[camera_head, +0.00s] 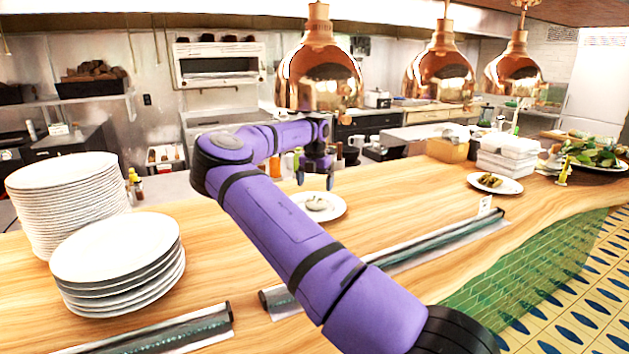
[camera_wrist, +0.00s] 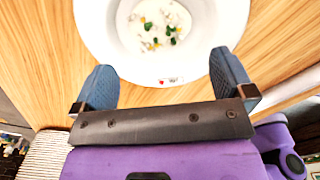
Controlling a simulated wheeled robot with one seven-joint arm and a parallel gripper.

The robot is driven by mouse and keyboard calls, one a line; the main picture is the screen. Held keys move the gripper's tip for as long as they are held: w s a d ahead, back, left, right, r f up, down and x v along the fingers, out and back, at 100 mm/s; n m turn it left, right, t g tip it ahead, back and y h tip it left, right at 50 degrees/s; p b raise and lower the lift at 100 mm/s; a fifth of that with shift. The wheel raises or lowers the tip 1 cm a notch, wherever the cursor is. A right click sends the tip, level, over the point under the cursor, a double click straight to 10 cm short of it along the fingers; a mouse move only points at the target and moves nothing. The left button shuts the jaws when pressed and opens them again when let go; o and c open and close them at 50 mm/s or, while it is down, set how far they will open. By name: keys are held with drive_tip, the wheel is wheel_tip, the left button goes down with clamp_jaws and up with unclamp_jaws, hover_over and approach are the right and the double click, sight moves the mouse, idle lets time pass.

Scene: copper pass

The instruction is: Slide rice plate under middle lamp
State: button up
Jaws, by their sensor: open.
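The rice plate (camera_head: 331,213) is a white plate on the wooden counter, below the left copper lamp (camera_head: 318,80) in the head view. In the wrist view the plate (camera_wrist: 108,38) holds white rice with green and yellow bits. My gripper (camera_head: 315,181) is above the plate, pointing down, and hides part of it. In the wrist view my gripper (camera_wrist: 164,72) is open, with the plate's near rim showing between and beyond its blue fingertips. I cannot tell whether they touch it. The middle copper lamp (camera_head: 440,75) hangs farther right over the counter.
A second plate with food (camera_head: 495,184) lies below and right of the middle lamp. White containers (camera_head: 508,155) stand behind it. Stacked plates (camera_head: 115,250) fill the left. Long wrapped rolls (camera_head: 440,241) lie along the front. The counter (camera_head: 410,190) between both food plates is clear.

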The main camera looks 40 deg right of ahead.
sight(321, 200)
drive_tip(key=shift+f, duration=3.75)
drive_tip(key=c, duration=1.1)
drive_tip(key=shift+s+d, duration=0.3)
drive_tip(key=shift+s, duration=0.3)
drive_tip(key=shift+s+d, duration=0.1)
drive_tip(key=shift+s, duration=0.3)
drive_tip(key=o, duration=1.1)
